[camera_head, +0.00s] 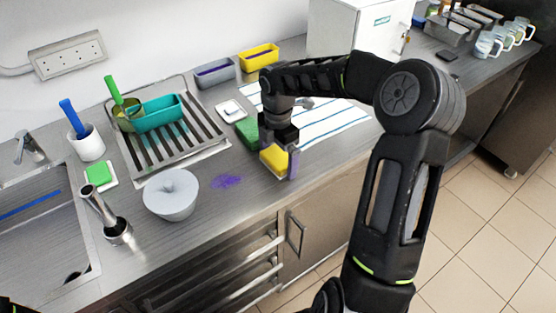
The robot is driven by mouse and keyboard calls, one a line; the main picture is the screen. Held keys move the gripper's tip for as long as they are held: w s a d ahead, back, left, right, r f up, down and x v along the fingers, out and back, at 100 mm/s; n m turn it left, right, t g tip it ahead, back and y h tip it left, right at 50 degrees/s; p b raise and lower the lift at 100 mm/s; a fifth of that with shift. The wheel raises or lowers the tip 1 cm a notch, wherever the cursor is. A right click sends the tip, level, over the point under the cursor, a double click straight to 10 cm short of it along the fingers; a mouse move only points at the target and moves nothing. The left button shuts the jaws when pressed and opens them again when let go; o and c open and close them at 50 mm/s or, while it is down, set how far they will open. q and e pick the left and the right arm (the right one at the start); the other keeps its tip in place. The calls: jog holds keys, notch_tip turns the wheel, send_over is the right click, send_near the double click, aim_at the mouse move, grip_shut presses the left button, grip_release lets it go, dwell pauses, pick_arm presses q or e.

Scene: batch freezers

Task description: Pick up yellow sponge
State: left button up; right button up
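The yellow sponge (273,160) is near the front edge of the steel counter, right of the purple stain. My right gripper (279,158) points down right at it. One finger shows along the sponge's right side; the other is hidden. I cannot tell whether the fingers are closed on the sponge or only around it, nor whether the sponge rests on the counter. My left gripper is not in view.
A green sponge-like block (247,133) lies just behind the gripper. A purple stain (227,181) and a grey bowl (171,195) are to the left. A drying rack (211,148), striped cloth (335,118) and white box (352,32) stand behind. The sink (45,240) is far left.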

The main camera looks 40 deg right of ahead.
aim_at(278, 156)
jog(key=c, duration=1.1)
jog(key=shift+r, duration=0.15)
notch_tip(278, 156, up, 10)
jog(key=shift+f+b, duration=0.15)
jog(key=shift+b, duration=0.5)
